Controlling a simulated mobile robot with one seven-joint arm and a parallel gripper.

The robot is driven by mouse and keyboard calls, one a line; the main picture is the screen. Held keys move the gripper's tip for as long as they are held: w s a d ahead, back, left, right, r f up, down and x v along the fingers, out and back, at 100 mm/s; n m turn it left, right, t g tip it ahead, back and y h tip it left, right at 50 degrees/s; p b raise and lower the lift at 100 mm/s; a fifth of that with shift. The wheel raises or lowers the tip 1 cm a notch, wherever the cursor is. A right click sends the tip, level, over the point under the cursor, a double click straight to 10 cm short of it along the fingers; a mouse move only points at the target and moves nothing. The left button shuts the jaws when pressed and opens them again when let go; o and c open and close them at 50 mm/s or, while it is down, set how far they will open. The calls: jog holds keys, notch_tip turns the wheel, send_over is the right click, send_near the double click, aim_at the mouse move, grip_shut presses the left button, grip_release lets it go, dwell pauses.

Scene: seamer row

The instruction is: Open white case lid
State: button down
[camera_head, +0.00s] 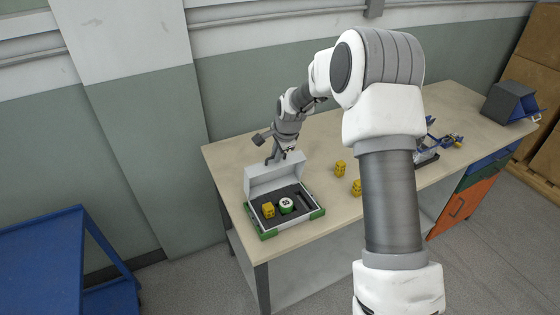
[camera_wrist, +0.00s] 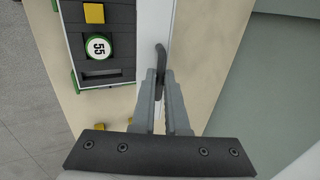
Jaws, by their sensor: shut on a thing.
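The white case (camera_head: 262,232) stands at the left end of the workbench, with green corners and a dark insert. Its white lid (camera_head: 272,176) stands raised, roughly upright, along the back edge. The case also shows in the wrist view (camera_wrist: 72,48), with the lid (camera_wrist: 155,18) seen nearly edge-on. My gripper (camera_head: 278,157) is at the lid's top edge. In the wrist view my gripper (camera_wrist: 161,75) has its fingers closed around a dark curved handle (camera_wrist: 160,56) on the lid.
In the case sit a yellow block (camera_head: 268,209) and a round green-and-white piece marked 55 (camera_wrist: 99,47). Yellow blocks (camera_head: 340,167) stand on the bench (camera_head: 320,215) to the right. A wall runs behind the bench.

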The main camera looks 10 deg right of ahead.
jog(key=shift+w+a+r, duration=0.1)
jog(key=shift+w+a, duration=0.05)
jog(key=shift+w, duration=0.55)
jog(key=c, duration=0.9)
grip_release()
jog(key=shift+r, duration=0.1)
jog(key=b+v, duration=0.2)
jog(key=v, duration=1.5)
jog(key=shift+r, duration=0.15)
jog(key=shift+s, duration=0.1)
